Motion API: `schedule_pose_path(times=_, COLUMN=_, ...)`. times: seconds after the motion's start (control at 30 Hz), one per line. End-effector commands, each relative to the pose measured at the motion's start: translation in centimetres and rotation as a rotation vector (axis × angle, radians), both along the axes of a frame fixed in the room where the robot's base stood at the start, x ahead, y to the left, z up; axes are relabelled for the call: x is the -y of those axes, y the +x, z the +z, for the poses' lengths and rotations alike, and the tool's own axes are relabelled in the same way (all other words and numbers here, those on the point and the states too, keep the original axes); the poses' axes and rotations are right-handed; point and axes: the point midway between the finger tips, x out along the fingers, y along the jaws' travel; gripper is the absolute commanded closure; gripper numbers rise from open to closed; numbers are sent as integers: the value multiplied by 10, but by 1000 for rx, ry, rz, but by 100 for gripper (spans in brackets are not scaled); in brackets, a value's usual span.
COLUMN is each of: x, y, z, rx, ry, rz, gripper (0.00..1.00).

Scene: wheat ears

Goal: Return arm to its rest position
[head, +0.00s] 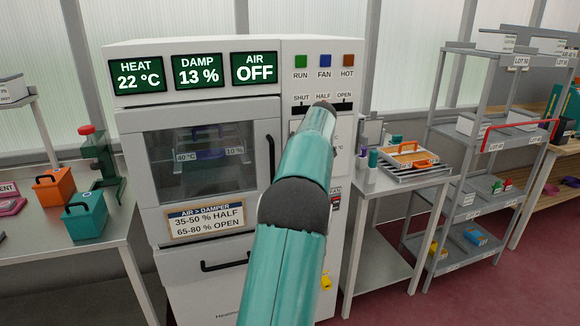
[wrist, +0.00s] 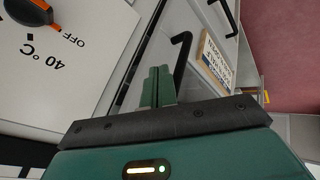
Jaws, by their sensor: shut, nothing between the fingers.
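My arm (head: 296,185) is teal with dark joints and reaches up and forward in front of the white drying cabinet (head: 290,60). In the head view its far end covers part of the control panel, and my gripper is hidden. In the wrist view my gripper (wrist: 160,72) has its two green fingers together, with nothing between them. Beyond the fingers are a black door handle (wrist: 182,48) and the cabinet front. A dial with an orange pointer (wrist: 38,18) shows at upper left, beside the marks OFF and 40 °C.
The displays read HEAT 22 °C, DAMP 13 % and AIR OFF (head: 255,70). The cabinet's window door (head: 205,120) looks closed. A left bench (head: 110,235) holds orange and teal boxes. A right table (head: 385,182) holds an orange-handled item, beside a grey shelf rack (head: 440,130).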

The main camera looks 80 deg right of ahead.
Motion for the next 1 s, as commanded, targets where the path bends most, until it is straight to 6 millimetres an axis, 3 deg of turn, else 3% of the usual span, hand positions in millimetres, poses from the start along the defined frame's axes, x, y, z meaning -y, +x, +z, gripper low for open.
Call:
schedule_pose_path(times=0.03, x=-4, y=-10, z=15, rx=-2, ry=-10, rz=-6, gripper=100)
schedule_pose_path(times=0.2, x=-10, y=-25, z=35, rx=-2, ry=-7, rz=-6, gripper=100)
schedule_pose_path(times=0.67, x=-16, y=-31, z=44, rx=-1, ry=-6, rz=-4, gripper=100)
schedule_pose_path(times=0.77, x=-22, y=-11, z=48, rx=0, ry=3, rz=4, gripper=100)
schedule_pose_path(times=0.83, x=-32, y=18, z=53, rx=1, ry=17, rz=12, gripper=100)
schedule_pose_path(times=1.0, x=-82, y=117, z=68, rx=6, ry=73, rz=29, gripper=100)
